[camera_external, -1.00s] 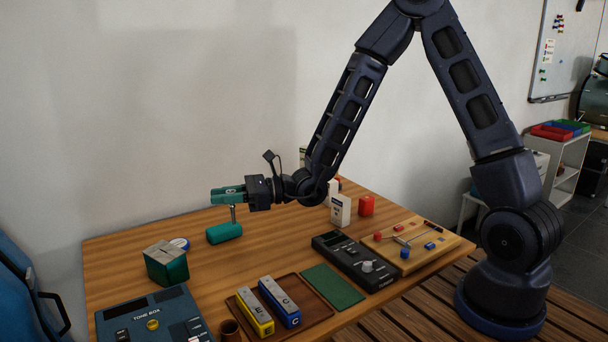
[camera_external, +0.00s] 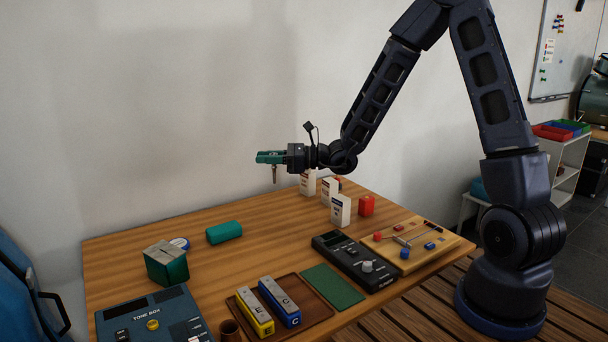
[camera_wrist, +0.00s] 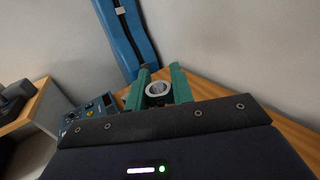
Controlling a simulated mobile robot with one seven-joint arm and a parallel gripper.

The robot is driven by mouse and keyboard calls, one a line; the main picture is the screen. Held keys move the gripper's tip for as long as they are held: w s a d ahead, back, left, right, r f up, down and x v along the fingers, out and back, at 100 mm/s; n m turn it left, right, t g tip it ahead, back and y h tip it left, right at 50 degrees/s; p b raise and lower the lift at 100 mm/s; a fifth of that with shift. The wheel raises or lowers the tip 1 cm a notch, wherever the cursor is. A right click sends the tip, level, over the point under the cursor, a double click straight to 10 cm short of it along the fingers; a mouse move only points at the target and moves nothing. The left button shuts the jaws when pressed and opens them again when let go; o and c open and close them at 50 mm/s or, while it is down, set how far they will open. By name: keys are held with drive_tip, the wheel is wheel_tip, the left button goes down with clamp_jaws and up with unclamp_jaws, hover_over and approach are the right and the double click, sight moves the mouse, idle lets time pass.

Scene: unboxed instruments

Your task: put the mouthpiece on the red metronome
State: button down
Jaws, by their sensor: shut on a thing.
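The mouthpiece (camera_external: 274,175) is a small silver-grey piece hanging upright below my green gripper fingers. My gripper (camera_external: 264,157) is shut on it and holds it well above the table's back part. In the wrist view the mouthpiece (camera_wrist: 158,89) shows as a round open ring between the two green fingers (camera_wrist: 159,83). A small red block (camera_external: 367,205), which looks like the red metronome, stands on the table to the right of and below my gripper, apart from it. Its details are too small to read.
A green cylinder (camera_external: 224,232) lies at the table's back left. White boxes (camera_external: 340,210) stand beside the red block; another red thing is partly hidden behind them. A green metal-topped box (camera_external: 166,265), tone box (camera_external: 152,318), tray (camera_external: 318,318), black device (camera_external: 355,262) and wooden board (camera_external: 435,250) fill the front.

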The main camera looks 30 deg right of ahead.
drive_tip(key=w+d+r+m+t+h, duration=0.1)
drive_tip(key=d+r+m+t+h, duration=0.2)
drive_tip(key=d, duration=1.6)
drive_tip(key=d+r+m+t+h, duration=0.2)
drive_tip(key=d+m+t+h, duration=0.1)
drive_tip(key=d, duration=1.6)
wheel_tip(320, 180, down, 20)
drive_tip(key=shift+w+r, duration=0.15)
drive_tip(key=shift+r, duration=0.05)
drive_tip(key=shift+f, duration=0.1)
drive_tip(key=c, duration=1.2)
unclamp_jaws()
